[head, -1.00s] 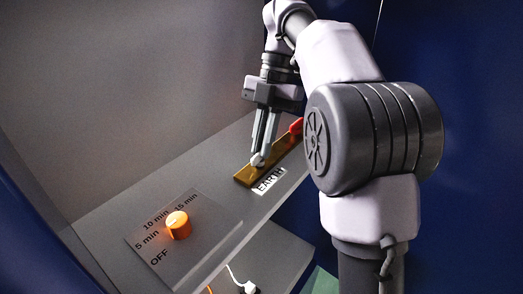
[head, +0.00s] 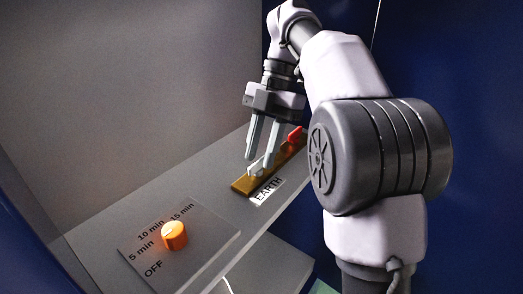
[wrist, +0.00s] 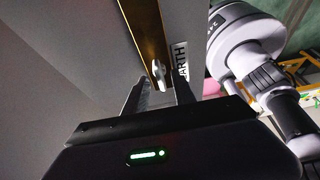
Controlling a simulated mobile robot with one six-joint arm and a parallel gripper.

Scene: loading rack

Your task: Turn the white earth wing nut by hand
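The white earth wing nut (head: 256,168) sits on the brass bar (head: 242,186), beside the EARTH label (head: 267,191). It also shows in the wrist view (wrist: 158,74), with its wing pointing roughly along the bar. My gripper (head: 260,162) is open, with its two fingers pointing down at the nut and apart on either side of it. In the wrist view the fingers (wrist: 160,88) stand to the left and right of the nut with gaps between. I cannot tell whether the tips reach down to the nut's height.
A red wing nut (head: 296,134) is farther along the bar, close to my arm. An orange timer knob (head: 174,235) stands on a plate nearer the camera, clear of my gripper. A grey wall (head: 130,90) rises behind the shelf.

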